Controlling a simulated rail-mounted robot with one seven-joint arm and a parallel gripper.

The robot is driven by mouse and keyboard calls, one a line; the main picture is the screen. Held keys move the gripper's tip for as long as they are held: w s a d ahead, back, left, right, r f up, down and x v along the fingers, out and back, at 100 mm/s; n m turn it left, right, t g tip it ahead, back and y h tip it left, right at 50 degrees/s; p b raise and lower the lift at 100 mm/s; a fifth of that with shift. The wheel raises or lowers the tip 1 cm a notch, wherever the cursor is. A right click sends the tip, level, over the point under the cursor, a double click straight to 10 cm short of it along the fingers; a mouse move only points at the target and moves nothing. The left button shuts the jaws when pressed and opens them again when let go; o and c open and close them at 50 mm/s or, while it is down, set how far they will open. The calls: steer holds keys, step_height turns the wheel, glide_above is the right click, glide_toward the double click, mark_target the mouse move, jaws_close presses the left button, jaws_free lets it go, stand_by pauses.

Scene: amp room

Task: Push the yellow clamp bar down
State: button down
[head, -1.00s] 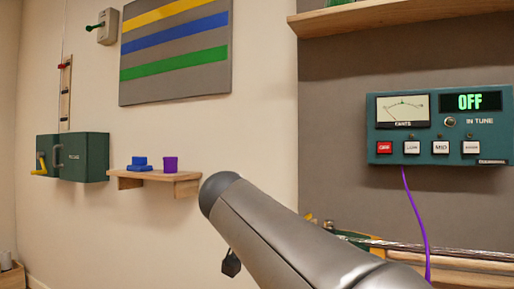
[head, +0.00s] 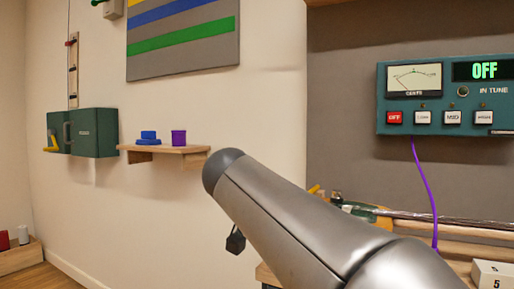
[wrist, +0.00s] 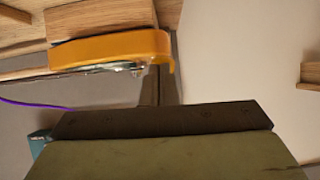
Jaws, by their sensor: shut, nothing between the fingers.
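A yellow-orange bar (wrist: 110,48), which I take for the clamp bar, shows in the upper left of the wrist view, beside thin silvery strings and wood. In the head view, a yellow-orange part (head: 383,220) shows behind my arm, partly hidden by it; I cannot tell for certain that it is the same bar. My gripper (wrist: 160,120) is shut and empty along the bottom of the wrist view, apart from the bar in the picture. My gripper is hidden in the head view.
A teal tuner box (head: 445,95) reading OFF hangs at right, with a purple cable (head: 428,185) below. A small wooden shelf (head: 165,150) holds blue and purple pieces. A green box (head: 95,132) with a yellow handle (head: 51,148) is at left.

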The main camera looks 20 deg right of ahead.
steer(key=p+v, duration=0.1)
steer(key=v, duration=0.6)
steer(key=shift+r+p, duration=0.3)
steer(key=shift+p, duration=0.05)
steer(key=shift+s+r, duration=0.1)
steer(key=shift+r, duration=0.05)
